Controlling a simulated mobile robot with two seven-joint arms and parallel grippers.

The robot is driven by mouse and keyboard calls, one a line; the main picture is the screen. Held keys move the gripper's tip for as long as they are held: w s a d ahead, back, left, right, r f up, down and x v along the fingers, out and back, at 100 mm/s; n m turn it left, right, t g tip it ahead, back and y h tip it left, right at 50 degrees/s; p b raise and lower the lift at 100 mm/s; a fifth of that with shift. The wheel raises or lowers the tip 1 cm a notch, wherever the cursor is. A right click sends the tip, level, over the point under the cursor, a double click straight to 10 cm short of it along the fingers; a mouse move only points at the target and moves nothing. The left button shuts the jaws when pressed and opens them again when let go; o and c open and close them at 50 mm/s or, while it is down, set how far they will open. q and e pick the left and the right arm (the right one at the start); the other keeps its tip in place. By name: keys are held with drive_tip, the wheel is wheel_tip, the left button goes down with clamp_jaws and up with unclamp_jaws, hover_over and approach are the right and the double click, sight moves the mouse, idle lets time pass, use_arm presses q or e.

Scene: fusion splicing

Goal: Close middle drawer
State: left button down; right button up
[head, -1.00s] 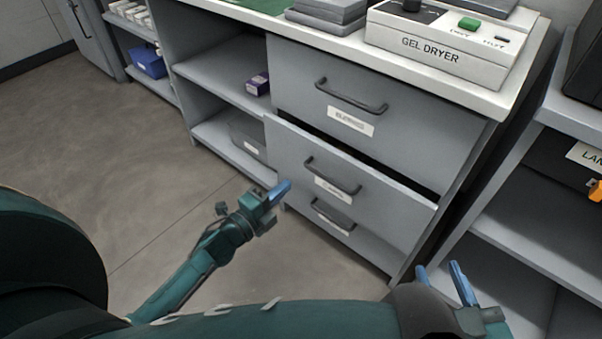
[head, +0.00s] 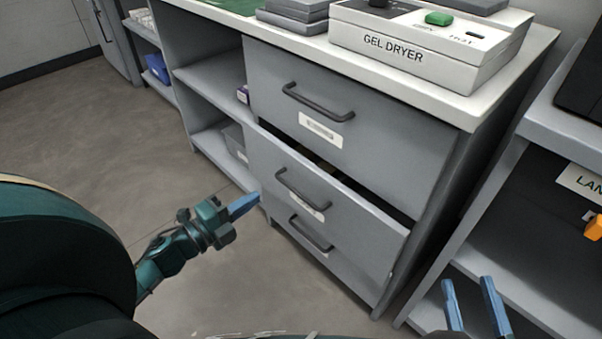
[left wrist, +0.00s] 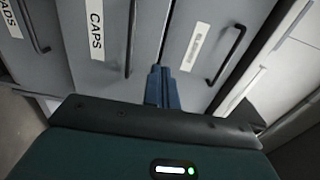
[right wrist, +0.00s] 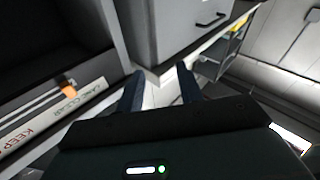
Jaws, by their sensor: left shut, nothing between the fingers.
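The middle drawer (head: 335,204) of the grey cabinet stands partly open, with a dark gap along its top edge below the upper drawer. Its dark bar handle (head: 302,190) faces me. In the left wrist view the drawer front (left wrist: 97,60) carries a label reading CAPS. My left gripper (head: 244,206) is shut and empty, just left of the middle drawer's front in the head view; whether it touches cannot be told. My right gripper (head: 468,305) is open and empty, low in front of the right-hand shelf.
The upper drawer (head: 345,100) and the bottom drawer (head: 325,245) look shut. A gel dryer (head: 420,50) stands on the white countertop. A shelf unit (head: 545,235) with an orange item (head: 593,228) stands at the right. The floor at left is clear.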

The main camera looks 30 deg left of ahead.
sight(303, 165)
use_arm(q)
drive_tip(key=b+x, duration=0.2)
drive_tip(key=x, duration=1.1)
drive_tip(key=shift+w+b, duration=0.1)
drive_tip(key=shift+b, duration=0.2)
drive_tip(key=shift+w, duration=0.1)
